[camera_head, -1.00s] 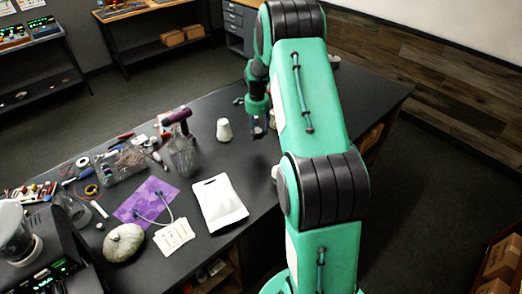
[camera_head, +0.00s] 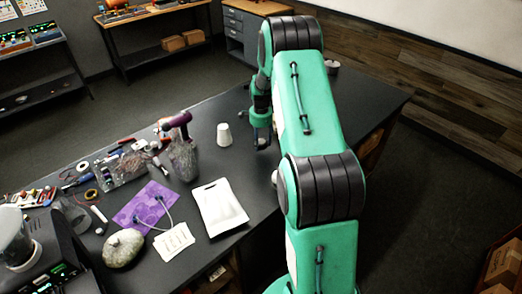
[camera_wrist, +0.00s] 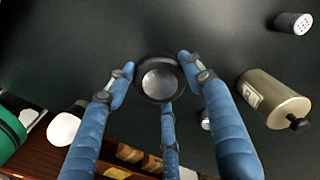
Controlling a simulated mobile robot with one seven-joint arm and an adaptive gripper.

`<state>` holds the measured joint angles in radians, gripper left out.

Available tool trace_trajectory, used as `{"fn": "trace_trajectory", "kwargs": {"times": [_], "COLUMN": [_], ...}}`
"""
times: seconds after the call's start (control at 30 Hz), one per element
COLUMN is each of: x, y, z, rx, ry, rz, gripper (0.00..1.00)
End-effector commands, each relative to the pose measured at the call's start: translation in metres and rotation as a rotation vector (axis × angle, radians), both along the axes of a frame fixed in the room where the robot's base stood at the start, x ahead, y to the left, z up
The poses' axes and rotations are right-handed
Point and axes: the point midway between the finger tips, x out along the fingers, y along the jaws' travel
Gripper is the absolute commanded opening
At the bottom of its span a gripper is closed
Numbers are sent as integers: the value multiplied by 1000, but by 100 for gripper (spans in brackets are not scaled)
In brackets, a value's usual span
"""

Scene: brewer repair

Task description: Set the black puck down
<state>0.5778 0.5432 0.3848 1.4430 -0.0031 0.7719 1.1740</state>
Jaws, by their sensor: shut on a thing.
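The black puck (camera_wrist: 160,84) is a round dark disc with a shiny silver-grey centre, seen in the wrist view between my fingertips. My gripper (camera_wrist: 158,68) has blue fingers and is shut on the puck from its sides. A dark worktop lies behind the puck; I cannot tell whether the puck touches it. In the head view my gripper (camera_head: 262,140) is low over the black workbench (camera_head: 300,185), right of a white cup (camera_head: 224,135). The puck cannot be made out there.
In the wrist view a metal canister with a black knob (camera_wrist: 272,98) lies to the right, with a small perforated-top shaker (camera_wrist: 293,22) beyond. A white rounded thing (camera_wrist: 63,128) is at lower left. A white tray (camera_head: 219,207) and tool clutter fill the bench's left part.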

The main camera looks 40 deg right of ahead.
Motion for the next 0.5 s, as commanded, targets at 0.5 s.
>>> {"fn": "trace_trajectory", "kwargs": {"times": [0.5], "x": [1], "y": [0], "z": [-15], "rx": [-1], "ry": [-1], "rz": [0], "gripper": [16]}}
